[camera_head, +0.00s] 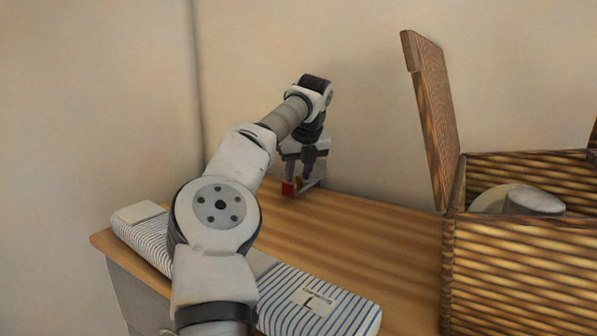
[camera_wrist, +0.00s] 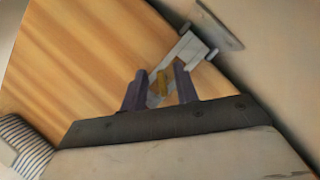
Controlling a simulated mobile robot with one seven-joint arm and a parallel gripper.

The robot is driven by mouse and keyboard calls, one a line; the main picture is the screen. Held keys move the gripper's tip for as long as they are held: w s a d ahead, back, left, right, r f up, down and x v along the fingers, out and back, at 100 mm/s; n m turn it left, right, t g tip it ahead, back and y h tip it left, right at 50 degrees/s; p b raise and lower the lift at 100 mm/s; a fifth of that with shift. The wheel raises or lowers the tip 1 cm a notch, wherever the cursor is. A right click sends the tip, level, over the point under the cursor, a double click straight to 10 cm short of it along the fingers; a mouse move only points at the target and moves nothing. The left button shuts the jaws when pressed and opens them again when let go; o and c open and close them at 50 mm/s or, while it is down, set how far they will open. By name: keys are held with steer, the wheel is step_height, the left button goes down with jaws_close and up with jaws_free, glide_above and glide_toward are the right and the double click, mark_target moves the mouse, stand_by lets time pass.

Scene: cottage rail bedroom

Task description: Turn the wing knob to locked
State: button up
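A small brass-coloured piece, which looks like the wing knob (camera_wrist: 164,84), shows between my fingers in the wrist view. A grey bar-like fitting (camera_wrist: 184,50) extends behind it. In the head view the knob (camera_head: 298,182) is tiny and partly hidden by my fingers, beside a small red block (camera_head: 288,189) on the wooden top near the wall. My gripper (camera_head: 299,174) points down over it. In the wrist view my gripper (camera_wrist: 160,68) has its two purple fingers apart, with the knob between them and gaps visible. I cannot tell which setting the knob is at.
A striped blue-and-white cloth item (camera_head: 290,300) lies along the front edge of the wooden top (camera_head: 365,235). A wicker basket (camera_head: 520,270) with a raised lid (camera_head: 432,115) stands at the right, with a pale round thing inside. The wall is close behind my gripper.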

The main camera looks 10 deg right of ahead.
jaws_close()
steer(key=shift+n+y, duration=0.6)
steer(key=shift+n, duration=0.9)
jaws_free()
steer(key=v, duration=0.7)
steer(key=shift+r, duration=0.3)
